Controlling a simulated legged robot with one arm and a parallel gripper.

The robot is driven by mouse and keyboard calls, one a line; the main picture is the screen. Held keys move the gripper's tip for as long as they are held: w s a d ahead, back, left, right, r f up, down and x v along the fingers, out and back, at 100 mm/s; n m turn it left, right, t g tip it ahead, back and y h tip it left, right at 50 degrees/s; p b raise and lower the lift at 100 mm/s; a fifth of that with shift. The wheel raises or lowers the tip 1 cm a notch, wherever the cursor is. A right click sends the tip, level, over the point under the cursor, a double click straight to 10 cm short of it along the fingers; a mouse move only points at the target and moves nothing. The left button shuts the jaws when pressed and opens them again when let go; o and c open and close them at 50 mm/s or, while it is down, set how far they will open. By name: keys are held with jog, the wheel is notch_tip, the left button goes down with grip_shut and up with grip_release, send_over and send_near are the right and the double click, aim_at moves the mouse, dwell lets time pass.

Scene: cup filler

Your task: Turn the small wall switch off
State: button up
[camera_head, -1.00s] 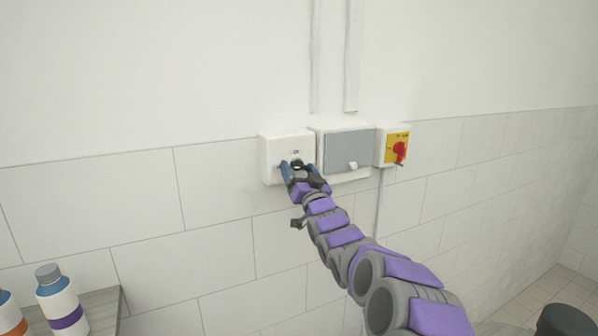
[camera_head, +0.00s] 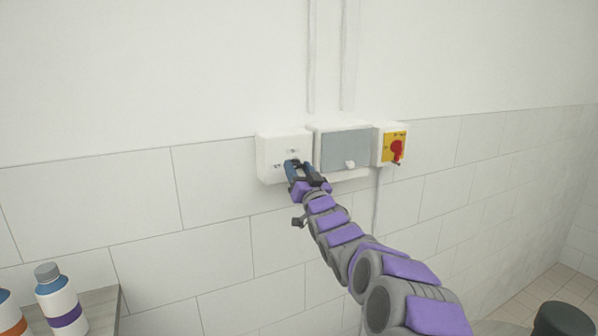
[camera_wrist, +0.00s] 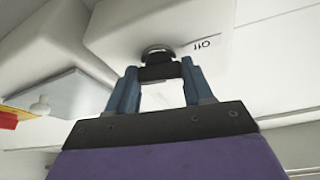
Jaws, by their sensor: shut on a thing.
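The small wall switch is a white box (camera_head: 267,157) on the wall, the left one of a row. Its dark round knob (camera_wrist: 158,52) shows in the wrist view, with "Off" lettering, upside down there, on the box beside it. My gripper (camera_head: 298,166) is at the front of this box. In the wrist view my gripper (camera_wrist: 160,72) has its blue fingers on the two sides of the knob and is shut on it. The fingers hide much of the knob, so its setting cannot be told.
A white box with a grey cover (camera_head: 345,150) adjoins on the right. Beyond it is a yellow panel with a red rotary switch (camera_head: 396,151). Bottles (camera_head: 60,300) stand on a ledge at the lower left. A dark round object (camera_head: 563,320) is at the lower right.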

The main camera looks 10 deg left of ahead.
jog(key=shift+d+f+n+g+y, duration=0.1)
jog(key=shift+n+g+y, duration=0.55)
jog(key=shift+n, duration=1.25)
jog(key=o, duration=1)
jog(key=shift+w+a+f, duration=0.1)
jog(key=shift+w+a, duration=0.1)
jog(key=shift+w, duration=0.05)
jog(key=shift+o, duration=0.2)
jog(key=shift+s, duration=0.2)
jog(key=shift+d, duration=0.1)
